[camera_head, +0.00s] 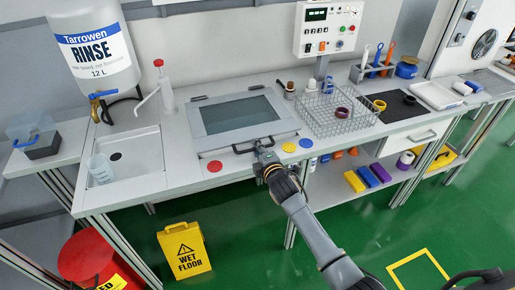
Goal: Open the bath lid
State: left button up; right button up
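The bath lid (238,113) lies flat and closed on the bench, a pale frame around a dark grey window. It has a dark bar handle (240,151) along its front edge and hinges at the back. My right gripper (260,147) reaches in from the lower right, with its fingertips at the right part of the handle. The fingers are small here and partly hide the handle, so I cannot tell whether they are closed on it. My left gripper is not in view.
A sink (130,158) with a beaker (101,168) is left of the lid. A wire basket (339,113) stands to the right. Red (215,166) and yellow (289,147) discs lie along the front edge. A wet floor sign (184,250) stands below.

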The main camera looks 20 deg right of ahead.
grip_shut()
jog(key=shift+w+r, duration=0.1)
